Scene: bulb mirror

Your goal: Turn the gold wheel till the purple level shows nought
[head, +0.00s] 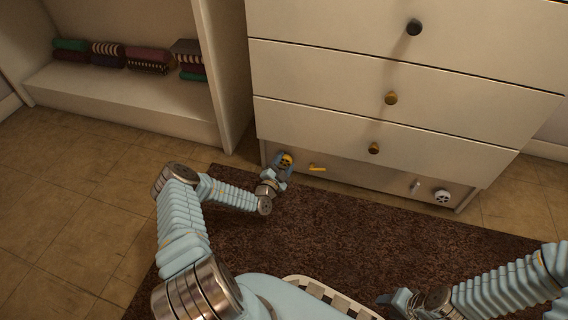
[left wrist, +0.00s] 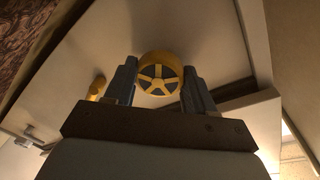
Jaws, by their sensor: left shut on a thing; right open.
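The gold wheel (head: 287,159) is on the low front panel of the drawer unit, near its left end. In the left wrist view the wheel (left wrist: 159,75) shows gold spokes and rim with dark gaps. My left gripper (head: 282,163) is shut on the wheel, with one finger on each side of it; the fingers also show in the left wrist view (left wrist: 160,84). I cannot make out a purple level in either view.
A yellow lever (head: 318,168) sticks out just right of the wheel. A white wheel (head: 442,197) and a small pale handle (head: 415,187) are at the panel's right. Drawers with round knobs (head: 391,98) rise above. A brown rug (head: 330,225) covers the floor; a shelf (head: 120,92) holds folded cloths.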

